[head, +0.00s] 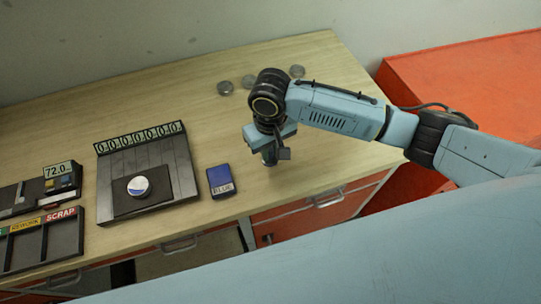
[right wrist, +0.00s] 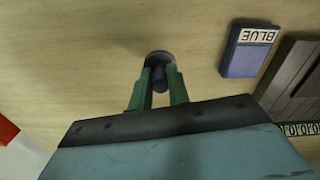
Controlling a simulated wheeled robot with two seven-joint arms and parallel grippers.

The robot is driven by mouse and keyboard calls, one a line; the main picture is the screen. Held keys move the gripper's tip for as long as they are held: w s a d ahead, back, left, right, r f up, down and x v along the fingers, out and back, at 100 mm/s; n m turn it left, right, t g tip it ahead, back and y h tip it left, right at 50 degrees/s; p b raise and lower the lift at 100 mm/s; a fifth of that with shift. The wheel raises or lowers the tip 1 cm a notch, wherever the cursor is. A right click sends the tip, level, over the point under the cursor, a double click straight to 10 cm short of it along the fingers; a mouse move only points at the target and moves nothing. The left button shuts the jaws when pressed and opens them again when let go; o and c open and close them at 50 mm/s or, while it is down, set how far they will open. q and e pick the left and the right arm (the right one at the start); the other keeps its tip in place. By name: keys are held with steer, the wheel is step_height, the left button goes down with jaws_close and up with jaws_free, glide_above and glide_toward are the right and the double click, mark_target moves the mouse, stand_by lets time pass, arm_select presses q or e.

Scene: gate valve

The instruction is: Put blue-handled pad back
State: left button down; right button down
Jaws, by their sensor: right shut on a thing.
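The blue-handled pad (right wrist: 158,60) shows in the right wrist view as a round dark base with a short blue handle between my fingers. My right gripper (right wrist: 160,82) is shut on that handle. In the head view, my right gripper (head: 272,148) points down over the bare wood, right of a blue block labelled BLUE (head: 222,183). The pad shows small and partly hidden beneath it (head: 269,159); I cannot tell whether it touches the table. The blue block also shows in the right wrist view (right wrist: 246,55). My left gripper is not in view.
A dark ribbed stand with a row of zeros (head: 176,160) holds a white-and-blue disc (head: 138,187). A scale reading 72.0 (head: 58,180) and a sorting tray marked SCRAP (head: 66,238) are at left. Several grey discs lie behind my arm. The table's front edge is close.

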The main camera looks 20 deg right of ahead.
mark_target(270, 155)
steer(key=shift+f, duration=1.7)
steer(key=shift+f, duration=0.1)
steer(key=c, duration=1.3)
jaws_free()
steer(key=shift+c, duration=0.2)
step_height(270, 155, up, 12)
steer(key=shift+r, duration=0.1)
